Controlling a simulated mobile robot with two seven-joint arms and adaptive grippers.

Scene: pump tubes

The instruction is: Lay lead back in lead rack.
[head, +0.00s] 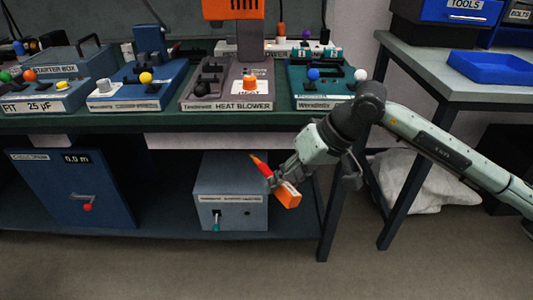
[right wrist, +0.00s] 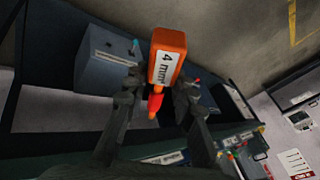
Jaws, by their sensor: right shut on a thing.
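My right gripper (head: 275,182) is shut on an orange block with a red pointed tip (head: 288,195), which I take to be the lead. It is held tilted in the air in front of the bench, before the grey box on the lower shelf. In the right wrist view the orange block (right wrist: 168,58) bears a white "4 mm" label, and its red tip sits between the fingers (right wrist: 157,92). No cable shows on it. I cannot make out which thing is the lead rack. My left gripper is not in view.
The green bench (head: 150,124) carries the heat blower unit (head: 228,106), a teal unit (head: 320,103) and other boxes. Below are a blue panel (head: 40,190) and the grey box (head: 230,180). A side table (head: 425,62) with a blue tray (head: 492,68) stands right. The floor in front is clear.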

